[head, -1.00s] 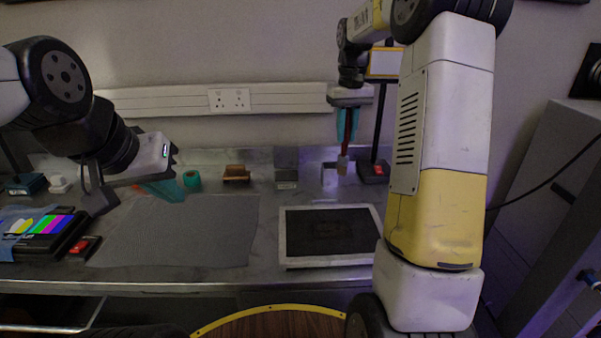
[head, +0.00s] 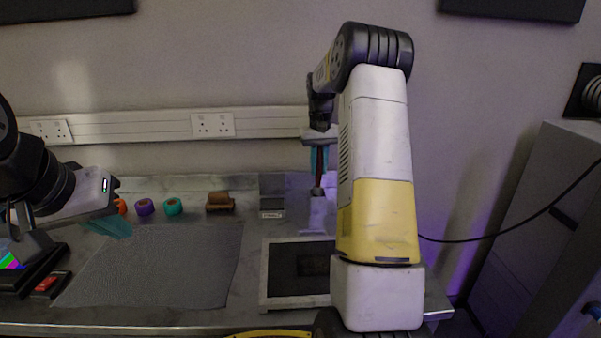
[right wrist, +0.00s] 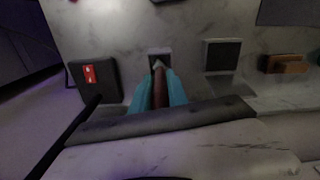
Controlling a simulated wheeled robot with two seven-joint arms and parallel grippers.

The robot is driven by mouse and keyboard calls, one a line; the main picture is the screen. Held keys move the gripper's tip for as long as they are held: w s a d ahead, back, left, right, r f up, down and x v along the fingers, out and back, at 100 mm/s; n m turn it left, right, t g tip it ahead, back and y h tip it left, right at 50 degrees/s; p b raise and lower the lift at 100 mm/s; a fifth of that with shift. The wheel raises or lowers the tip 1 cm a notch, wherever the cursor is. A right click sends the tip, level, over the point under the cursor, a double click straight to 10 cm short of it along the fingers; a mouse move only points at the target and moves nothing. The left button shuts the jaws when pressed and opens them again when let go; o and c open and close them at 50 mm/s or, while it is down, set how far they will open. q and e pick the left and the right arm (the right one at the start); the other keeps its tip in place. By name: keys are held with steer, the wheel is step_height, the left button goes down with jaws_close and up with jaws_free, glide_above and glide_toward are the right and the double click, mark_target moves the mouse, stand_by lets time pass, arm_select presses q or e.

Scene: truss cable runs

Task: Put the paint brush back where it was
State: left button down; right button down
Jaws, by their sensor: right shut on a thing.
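My right gripper (head: 319,158) is shut on the paint brush (head: 318,178), which hangs upright with its tip down. In the right wrist view the brush's reddish-brown handle (right wrist: 160,90) is between the teal fingers. Its pale tip is in line with a small square holder (right wrist: 154,52) on the bench; I cannot tell whether it has entered it. The holder (head: 317,208) shows below the brush in the head view, partly hidden by my right arm. My left gripper (head: 112,228) hangs at the left above the grey mat's edge, and its finger gap is not clear.
A grey mat (head: 160,265) and a dark framed panel (head: 265,290) lie on the bench. Tape rolls (head: 173,207), a brown wooden block (head: 219,201) and a dark block (head: 272,190) stand along the back. A black box with a red switch (right wrist: 92,75) is beside the holder.

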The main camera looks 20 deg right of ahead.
mark_target(318, 176)
steer(key=shift+f, duration=1.35)
steer(key=c, duration=1.3)
jaws_free()
